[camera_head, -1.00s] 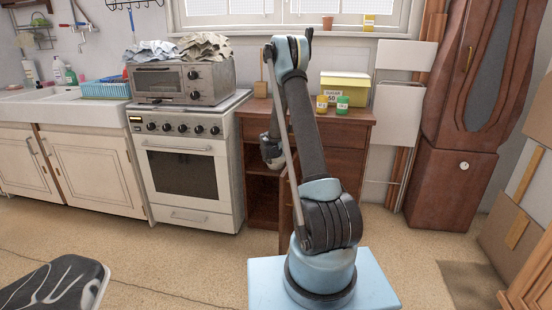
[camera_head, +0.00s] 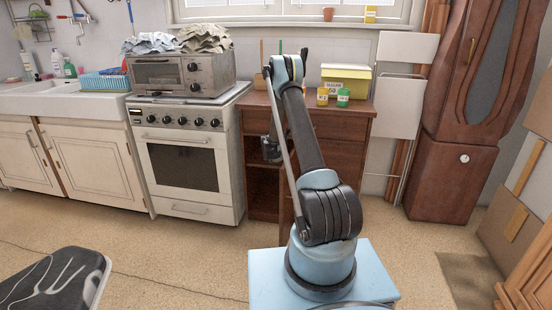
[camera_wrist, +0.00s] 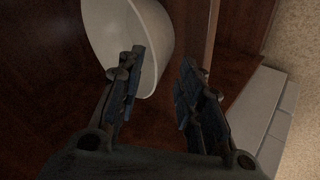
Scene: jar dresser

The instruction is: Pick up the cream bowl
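The cream bowl (camera_wrist: 113,38) shows at the upper left of the wrist view, pale and smooth, cut off by the top edge. My gripper (camera_wrist: 163,66) is open, with its two fingers apart. The left finger overlaps the bowl's lower right part, and the right finger is just beyond the bowl's right edge. I cannot tell whether either finger touches it. In the head view, my wrist is at the open shelf side of the brown dresser (camera_head: 340,155). The bowl is not visible there, and my fingertips cannot be made out.
Two small jars, yellow (camera_head: 322,96) and green (camera_head: 343,97), stand on the dresser top before a yellow box (camera_head: 346,82). A white stove (camera_head: 187,165) adjoins the dresser on the left. A dark wooden surface (camera_wrist: 50,110) surrounds the bowl in the wrist view.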

